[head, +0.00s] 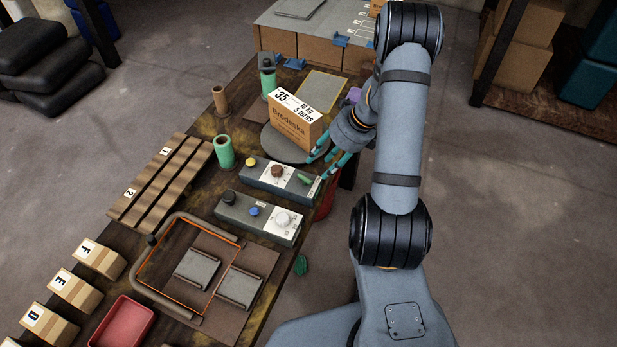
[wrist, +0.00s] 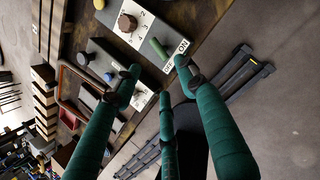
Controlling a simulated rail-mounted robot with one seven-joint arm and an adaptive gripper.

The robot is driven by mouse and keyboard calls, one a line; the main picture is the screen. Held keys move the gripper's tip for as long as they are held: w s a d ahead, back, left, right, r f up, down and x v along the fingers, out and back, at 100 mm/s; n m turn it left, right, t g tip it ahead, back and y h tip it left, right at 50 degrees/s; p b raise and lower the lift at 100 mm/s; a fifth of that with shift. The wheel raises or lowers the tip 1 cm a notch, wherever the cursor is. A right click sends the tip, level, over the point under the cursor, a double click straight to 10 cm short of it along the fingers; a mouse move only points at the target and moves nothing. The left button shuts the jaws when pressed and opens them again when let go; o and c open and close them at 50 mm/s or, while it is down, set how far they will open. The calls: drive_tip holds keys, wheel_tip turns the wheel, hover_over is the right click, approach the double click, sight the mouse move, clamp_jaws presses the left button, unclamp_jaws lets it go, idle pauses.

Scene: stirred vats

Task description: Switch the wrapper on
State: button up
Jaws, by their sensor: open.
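The wrapper's turntable (head: 284,146) carries a cardboard box (head: 297,119) marked 35, 10 kg, 5 turns. In front of it is a grey control box (head: 260,176) with a yellow button, a brown knob (wrist: 127,22) and a green lever (head: 304,179). In the wrist view the lever (wrist: 158,47) lies beside a white OFF/ON label (wrist: 177,57), its lower end nearer the OFF word. My gripper (head: 322,163) is open and empty, its teal fingers spread just right of the lever and turntable. In the wrist view the fingertips (wrist: 160,75) are close to the label, with no clear contact.
A second control box (head: 260,218) with a black knob, blue button and white dial stands nearer. A green spool (head: 223,151), a slatted rack (head: 160,180), an orange-edged frame (head: 178,268) and a red tray (head: 123,322) share the table. Open floor lies to the right.

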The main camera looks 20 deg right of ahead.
sight(308, 180)
drive_tip(key=shift+m, duration=0.4)
drive_tip(key=b+x, duration=0.1)
drive_tip(key=x, duration=0.9)
drive_tip(key=shift+w+f, duration=0.1)
drive_tip(key=shift+f, duration=0.1)
drive_tip(key=shift+c, duration=0.5)
clamp_jaws()
